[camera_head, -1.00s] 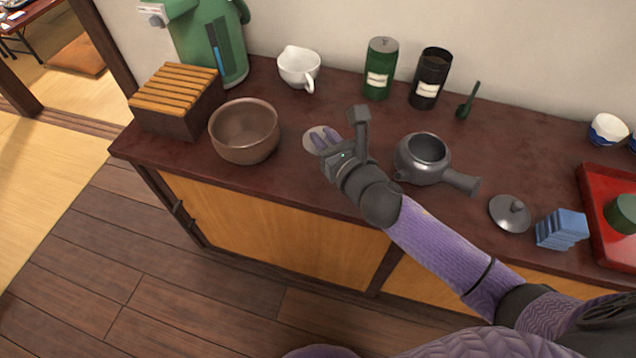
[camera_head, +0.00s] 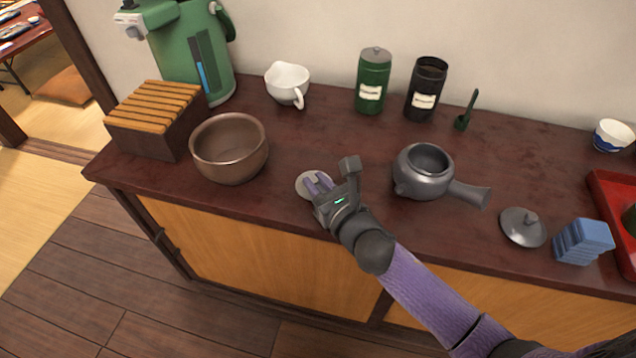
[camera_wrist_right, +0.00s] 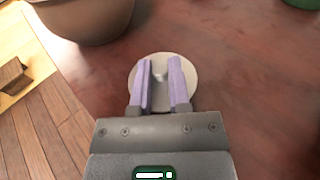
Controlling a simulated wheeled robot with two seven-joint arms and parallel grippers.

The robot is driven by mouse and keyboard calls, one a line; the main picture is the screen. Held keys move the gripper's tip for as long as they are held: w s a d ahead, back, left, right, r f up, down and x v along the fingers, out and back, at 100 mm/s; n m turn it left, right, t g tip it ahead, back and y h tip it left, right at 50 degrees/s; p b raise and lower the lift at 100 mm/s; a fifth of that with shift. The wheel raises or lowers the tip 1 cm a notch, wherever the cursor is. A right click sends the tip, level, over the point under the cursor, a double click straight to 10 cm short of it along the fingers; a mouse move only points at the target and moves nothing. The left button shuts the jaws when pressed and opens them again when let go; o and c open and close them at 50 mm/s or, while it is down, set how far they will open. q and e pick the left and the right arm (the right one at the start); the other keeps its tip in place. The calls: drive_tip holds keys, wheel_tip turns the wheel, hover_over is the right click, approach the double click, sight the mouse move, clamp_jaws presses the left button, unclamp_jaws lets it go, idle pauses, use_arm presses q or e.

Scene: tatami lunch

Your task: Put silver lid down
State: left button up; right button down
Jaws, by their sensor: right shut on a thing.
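The silver lid (camera_head: 303,189) is a small pale round disc near the front of the dark red counter, between the brown bowl and the grey teapot. My right gripper (camera_head: 318,184) is over it, with its purple fingers shut on the lid's small knob. In the right wrist view the lid (camera_wrist_right: 160,102) shows under and around the fingertips of the gripper (camera_wrist_right: 161,75). The lid is at or very close to the counter top; I cannot tell whether it touches. The open black canister (camera_head: 427,88) stands at the back without a lid. My left gripper is not in view.
The brown bowl (camera_head: 229,148) stands left of the gripper, and the grey teapot (camera_head: 422,173) stands right. Its dark lid (camera_head: 522,227) and a blue folded cloth (camera_head: 583,241) lie farther right. A green canister (camera_head: 373,82) stands behind. The counter around the silver lid is clear.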

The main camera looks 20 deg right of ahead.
drive_tip(key=c, duration=0.6)
unclamp_jaws()
drive_tip(key=shift+s+f, duration=0.25)
drive_tip(key=shift+f, duration=0.55)
drive_tip(key=shift+r+p, duration=0.3)
drive_tip(key=shift+r, duration=0.05)
drive_tip(key=shift+s+d+r+p, duration=0.1)
drive_tip(key=shift+s+r+p, duration=0.2)
drive_tip(key=shift+s, duration=0.25)
drive_tip(key=shift+s+d+r+p, duration=0.1)
drive_tip(key=shift+s+r+p, duration=0.1)
drive_tip(key=shift+s+p, duration=0.25)
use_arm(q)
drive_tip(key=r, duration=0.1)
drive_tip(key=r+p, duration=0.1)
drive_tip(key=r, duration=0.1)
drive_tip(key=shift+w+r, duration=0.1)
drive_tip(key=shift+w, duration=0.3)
use_arm(e)
drive_tip(key=v, duration=0.9)
drive_tip(key=shift+s+r, duration=0.2)
drive_tip(key=shift+r, duration=0.1)
